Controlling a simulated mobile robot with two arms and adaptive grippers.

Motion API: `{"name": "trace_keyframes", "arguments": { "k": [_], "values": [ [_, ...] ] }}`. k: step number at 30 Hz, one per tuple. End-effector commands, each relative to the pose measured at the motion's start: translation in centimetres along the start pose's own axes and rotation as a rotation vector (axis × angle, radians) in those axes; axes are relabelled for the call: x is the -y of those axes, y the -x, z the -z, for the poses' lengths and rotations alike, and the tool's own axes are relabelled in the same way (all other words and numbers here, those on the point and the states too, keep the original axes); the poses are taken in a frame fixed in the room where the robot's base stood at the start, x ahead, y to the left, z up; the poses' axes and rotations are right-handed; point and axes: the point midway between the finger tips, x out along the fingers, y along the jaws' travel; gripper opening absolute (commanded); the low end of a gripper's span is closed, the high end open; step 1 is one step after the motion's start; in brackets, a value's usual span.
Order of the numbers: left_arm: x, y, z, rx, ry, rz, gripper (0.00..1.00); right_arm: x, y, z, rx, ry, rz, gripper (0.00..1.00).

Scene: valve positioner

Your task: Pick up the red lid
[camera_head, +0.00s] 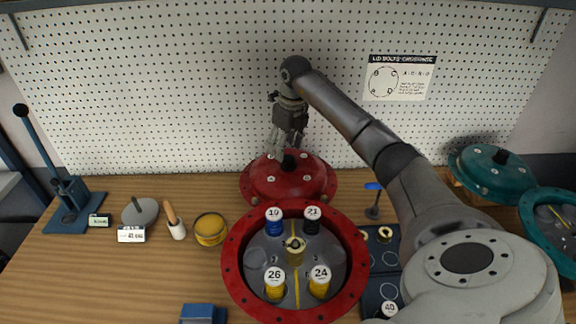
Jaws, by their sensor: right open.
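The red lid (270,182) is a domed round cover with a flange, bolt heads and a black knob on top (289,160). It lies on the bench behind the open red housing (233,270). My right gripper (288,150) comes down from above with its fingers pointing at the lid's knob. It is open, with the fingertips close to the knob; I cannot tell whether they touch it. My left gripper is not in view.
The red housing holds several numbered cylinders, such as the blue one (274,228). A teal lid (485,170) and teal housing (550,232) stand at the right. A blue press (68,200) and yellow tin (210,230) are at the left. A pegboard (180,90) rises behind.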

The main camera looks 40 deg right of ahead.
Motion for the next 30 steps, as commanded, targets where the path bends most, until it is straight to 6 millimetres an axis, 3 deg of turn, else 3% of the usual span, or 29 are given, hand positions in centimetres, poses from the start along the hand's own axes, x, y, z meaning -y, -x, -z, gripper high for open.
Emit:
{"name": "trace_keyframes", "arguments": {
  "k": [9,15,22,30],
  "values": [
    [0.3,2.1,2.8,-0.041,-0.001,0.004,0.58,0.7,-2.9,1.4,-0.006,-0.001,-0.001,0.57],
    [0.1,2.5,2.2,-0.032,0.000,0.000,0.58,0.7,-5.0,1.2,-0.001,0.000,-0.001,0.57],
    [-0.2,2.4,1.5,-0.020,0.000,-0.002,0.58,0.7,-5.2,1.2,-0.001,0.000,0.000,0.57],
    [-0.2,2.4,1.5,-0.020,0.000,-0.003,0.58,0.7,-5.2,1.3,-0.001,0.000,0.000,0.22]
  ]
}}
